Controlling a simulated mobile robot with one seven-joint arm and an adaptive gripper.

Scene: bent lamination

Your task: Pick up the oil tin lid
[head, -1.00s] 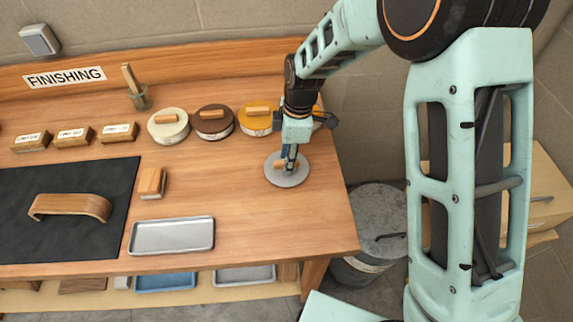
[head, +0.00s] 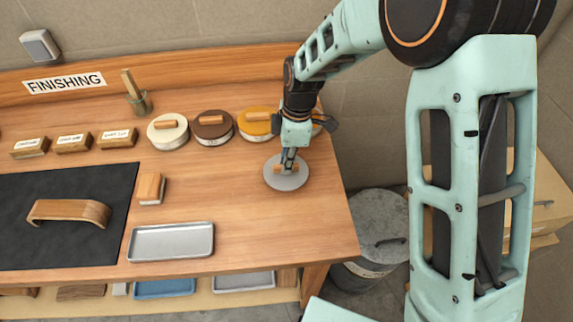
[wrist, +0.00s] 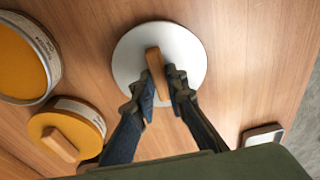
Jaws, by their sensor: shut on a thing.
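The oil tin lid, a round grey disc (head: 274,182) with a wooden bar handle, is near the right end of the bench. In the wrist view the lid (wrist: 185,43) lies below my gripper, with its handle (wrist: 153,65) between the two fingers. My gripper (head: 287,167) points down and is shut on that handle; its fingertips also show in the wrist view (wrist: 160,97). I cannot tell whether the lid still touches the bench. An open tin with amber contents (wrist: 22,62) stands beside the lid in the wrist view.
Lidded tins in cream (head: 167,138), brown (head: 212,132) and amber (head: 258,132) stand along the back. A grey tray (head: 171,241), a wooden-backed block (head: 150,188) and a black mat (head: 60,245) lie left. The bench's right edge is close to the lid.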

